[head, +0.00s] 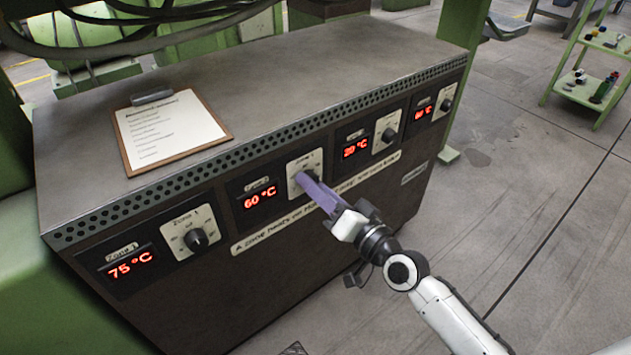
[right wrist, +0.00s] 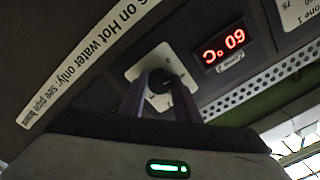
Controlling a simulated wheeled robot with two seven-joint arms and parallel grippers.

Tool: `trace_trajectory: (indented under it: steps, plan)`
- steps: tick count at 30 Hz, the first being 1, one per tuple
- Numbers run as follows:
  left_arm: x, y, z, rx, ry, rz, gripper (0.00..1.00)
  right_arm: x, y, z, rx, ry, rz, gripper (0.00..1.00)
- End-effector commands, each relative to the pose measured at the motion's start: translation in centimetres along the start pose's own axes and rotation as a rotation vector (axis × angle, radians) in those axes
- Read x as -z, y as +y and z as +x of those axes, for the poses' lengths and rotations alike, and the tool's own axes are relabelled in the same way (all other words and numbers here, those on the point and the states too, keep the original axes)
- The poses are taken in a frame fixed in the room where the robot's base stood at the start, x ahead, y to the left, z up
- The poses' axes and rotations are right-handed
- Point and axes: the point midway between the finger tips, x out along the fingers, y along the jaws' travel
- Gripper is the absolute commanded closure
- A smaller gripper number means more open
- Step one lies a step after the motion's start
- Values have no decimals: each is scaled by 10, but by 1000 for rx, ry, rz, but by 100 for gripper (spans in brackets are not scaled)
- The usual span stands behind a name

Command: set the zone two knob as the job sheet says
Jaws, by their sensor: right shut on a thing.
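The zone two knob (right wrist: 160,84) is dark and sits on a pale dial plate (right wrist: 178,62) in the right wrist view. My right gripper (head: 305,181), with purple fingers, is shut on this knob; the fingers hide most of it in the head view. The zone two display (head: 260,197) beside it reads 60 °C in red. It also shows upside down in the right wrist view (right wrist: 222,46). The job sheet (head: 170,128) lies on a brown clipboard on top of the cabinet; its lines are too small to read. My left gripper is not in view.
The dark cabinet (head: 330,75) also carries the zone one knob (head: 196,239), whose display (head: 131,265) reads 75 °C, and two more knobs (head: 389,135) (head: 446,105) to the right. A label strip runs below the dials. Open floor (head: 520,200) lies to the right, with a green cart (head: 590,80) beyond.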

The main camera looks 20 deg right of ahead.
Motion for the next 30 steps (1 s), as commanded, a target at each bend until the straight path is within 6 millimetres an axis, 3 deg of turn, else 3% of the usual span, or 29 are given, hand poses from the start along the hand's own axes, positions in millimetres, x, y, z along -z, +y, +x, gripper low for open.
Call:
trace_trajectory:
  steps: [12, 30]
  plan:
    - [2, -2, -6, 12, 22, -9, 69, 0, 0, 0, 0, -1, 212, 93]
    - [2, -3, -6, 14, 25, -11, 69, 0, 0, 0, 0, -1, 248, 93]
